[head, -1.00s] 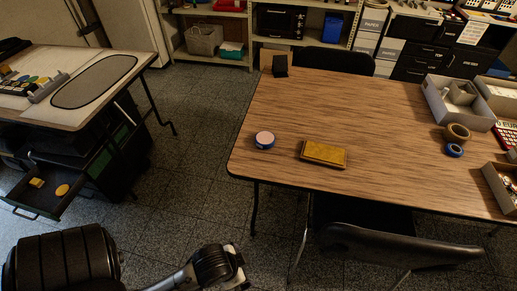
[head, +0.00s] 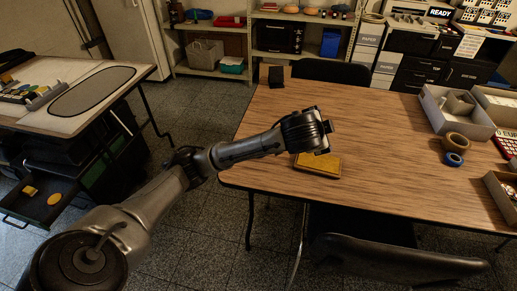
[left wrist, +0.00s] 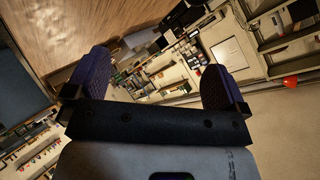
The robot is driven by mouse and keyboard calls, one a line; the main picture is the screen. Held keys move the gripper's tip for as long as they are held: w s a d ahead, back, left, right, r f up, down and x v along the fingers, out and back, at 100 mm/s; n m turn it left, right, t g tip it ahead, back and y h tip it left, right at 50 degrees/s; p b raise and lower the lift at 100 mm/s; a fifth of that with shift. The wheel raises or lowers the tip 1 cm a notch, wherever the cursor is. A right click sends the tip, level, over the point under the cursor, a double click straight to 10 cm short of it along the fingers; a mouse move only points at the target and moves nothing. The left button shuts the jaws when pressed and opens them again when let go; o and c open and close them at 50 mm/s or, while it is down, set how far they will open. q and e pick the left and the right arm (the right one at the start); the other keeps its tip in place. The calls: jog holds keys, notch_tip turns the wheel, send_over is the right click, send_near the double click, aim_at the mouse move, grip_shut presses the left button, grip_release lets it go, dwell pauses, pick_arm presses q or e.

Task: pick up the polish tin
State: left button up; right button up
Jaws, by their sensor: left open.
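No tin shows clearly on the table now. A round blue tin with a pale pink top, seen earlier near the table's left end, is hidden behind my left forearm; I cannot tell if it is the polish tin. My left gripper (head: 325,138) is above the table, over the far edge of a yellow box (head: 318,166). In the left wrist view its two purple-padded fingers (left wrist: 155,88) are wide apart with nothing between them. My right gripper is not in view.
The wooden table (head: 385,130) has free room in its middle. A grey bin (head: 452,118), a brown tape roll (head: 456,141) and a blue roll (head: 453,159) lie at right. A black chair (head: 400,258) stands in front. An open drawer (head: 30,222) holds yellow items.

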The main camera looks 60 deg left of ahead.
pick_arm(q)
jog(key=a+f+n+g, duration=0.2)
jog(key=a+n+g, duration=0.35)
jog(key=a, duration=1.35)
jog(key=s+a+f+n+g+h, duration=0.1)
jog(key=s+f+n, duration=0.1)
jog(key=f, duration=0.4)
jog(key=s+a+f+n+g+h, duration=0.1)
jog(key=s+f+n+g+h, duration=0.1)
jog(key=f, duration=0.5)
jog(key=s+a+f+n+g+h, duration=0.1)
jog(key=s+f+n+g, duration=0.1)
jog(key=f, duration=0.5)
jog(key=shift+a+h+p, duration=0.1)
jog(key=shift+h+p, duration=0.2)
jog(key=shift+c, duration=0.3)
jog(key=c, duration=1)
jog(key=shift+r, duration=0.15)
